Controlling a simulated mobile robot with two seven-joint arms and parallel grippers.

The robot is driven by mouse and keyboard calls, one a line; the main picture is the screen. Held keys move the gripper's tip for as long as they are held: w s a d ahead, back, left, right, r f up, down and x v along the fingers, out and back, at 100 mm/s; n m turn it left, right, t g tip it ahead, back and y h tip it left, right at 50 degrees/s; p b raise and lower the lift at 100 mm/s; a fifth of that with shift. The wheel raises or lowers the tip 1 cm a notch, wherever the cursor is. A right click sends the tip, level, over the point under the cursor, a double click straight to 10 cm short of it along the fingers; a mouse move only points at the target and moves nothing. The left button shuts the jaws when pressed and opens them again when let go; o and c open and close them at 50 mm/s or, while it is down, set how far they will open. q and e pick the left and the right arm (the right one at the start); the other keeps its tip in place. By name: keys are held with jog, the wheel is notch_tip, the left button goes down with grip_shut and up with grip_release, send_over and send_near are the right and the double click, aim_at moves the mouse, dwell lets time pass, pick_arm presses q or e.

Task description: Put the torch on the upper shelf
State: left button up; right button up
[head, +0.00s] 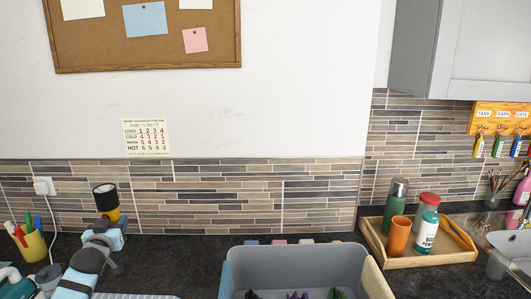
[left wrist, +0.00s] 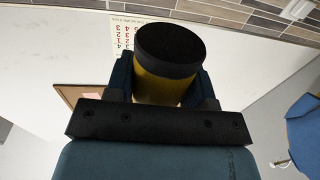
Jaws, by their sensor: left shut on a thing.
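The torch (head: 106,200) is yellow with a wide black head. In the head view it stands upright in my left gripper (head: 108,222), in front of the tiled wall at the left. In the left wrist view the torch (left wrist: 165,75) sits between the two fingers of my left gripper (left wrist: 163,88), which is shut on its yellow body. The lower part of the torch is hidden by the gripper. No upper shelf can be made out in either view. My right gripper is not in view.
A grey bin (head: 297,262) stands at the front middle of the dark counter (head: 190,262). A wooden tray (head: 440,260) with bottles is at the right, near the sink. A yellow pen cup (head: 32,246) stands at the left. The counter between the arm and bin looks clear.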

pick_arm(q)
jog(key=s+d+f+m+h, duration=0.1)
jog(key=s+d+m+h, duration=0.15)
jog(key=s+d, duration=1.85)
jog(key=s+d+f, duration=0.2)
jog(key=s+f, duration=0.1)
jog(key=f, duration=0.3)
jog(key=shift+s+f+h, duration=0.15)
jog(key=shift+s+h, duration=0.1)
jog(key=shift+h, duration=0.2)
